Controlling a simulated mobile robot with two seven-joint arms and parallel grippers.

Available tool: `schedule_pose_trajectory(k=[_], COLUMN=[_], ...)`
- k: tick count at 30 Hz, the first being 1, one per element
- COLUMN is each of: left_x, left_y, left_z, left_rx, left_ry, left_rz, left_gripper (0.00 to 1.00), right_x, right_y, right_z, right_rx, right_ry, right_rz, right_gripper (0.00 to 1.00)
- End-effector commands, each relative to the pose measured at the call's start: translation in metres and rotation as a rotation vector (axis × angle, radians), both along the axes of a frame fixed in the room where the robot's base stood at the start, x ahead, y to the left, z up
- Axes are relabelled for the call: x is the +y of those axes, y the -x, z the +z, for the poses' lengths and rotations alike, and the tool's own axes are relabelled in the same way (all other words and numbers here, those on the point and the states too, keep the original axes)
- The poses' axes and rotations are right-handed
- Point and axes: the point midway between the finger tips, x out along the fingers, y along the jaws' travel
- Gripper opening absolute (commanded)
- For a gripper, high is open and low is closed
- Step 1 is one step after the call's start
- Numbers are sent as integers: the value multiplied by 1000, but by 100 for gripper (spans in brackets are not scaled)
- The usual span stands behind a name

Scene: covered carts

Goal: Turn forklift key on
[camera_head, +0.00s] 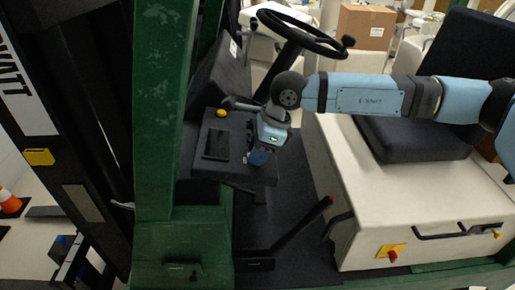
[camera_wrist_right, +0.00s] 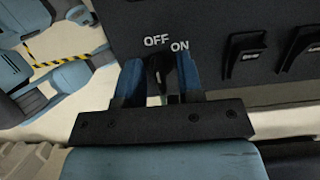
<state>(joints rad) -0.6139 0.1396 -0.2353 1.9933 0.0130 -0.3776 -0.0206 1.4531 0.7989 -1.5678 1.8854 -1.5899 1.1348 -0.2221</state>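The black key switch (camera_wrist_right: 157,70) shows in the right wrist view on a dark panel (camera_wrist_right: 210,22) marked OFF and ON. The key stands roughly upright below the OFF label. My right gripper (camera_wrist_right: 161,82) has its two blue fingers on either side of the key, with a gap visible on the ON side. Contact with the left finger is unclear. In the head view my right gripper (camera_head: 258,157) points down at the forklift's dash (camera_head: 217,145), and the key is hidden there. My left gripper cannot be made out.
A black steering wheel (camera_head: 302,33) stands above the dash. A yellow button (camera_head: 221,113) sits on the dash, left of my right wrist. A green mast post (camera_head: 160,110) rises at left. A red-tipped lever (camera_head: 300,225) is below, and the seat (camera_head: 415,140) is right.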

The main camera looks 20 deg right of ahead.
Motion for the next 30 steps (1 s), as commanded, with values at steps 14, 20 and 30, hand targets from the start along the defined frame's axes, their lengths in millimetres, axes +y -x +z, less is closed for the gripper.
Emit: schedule_pose_trajectory(k=[14,20,30], left_x=[0,1,0], left_y=[0,0,0], left_z=[0,-3,-35], left_rx=[0,0,-1], left_ry=[-1,-1,0], left_rz=[1,1,1], left_gripper=[43,43,43], right_x=[0,0,0], right_y=[0,0,0], right_z=[0,-2,-7], right_rx=[0,3,34], right_ry=[0,-1,-12], right_rz=[0,-13,-171], right_gripper=[0,0,0])
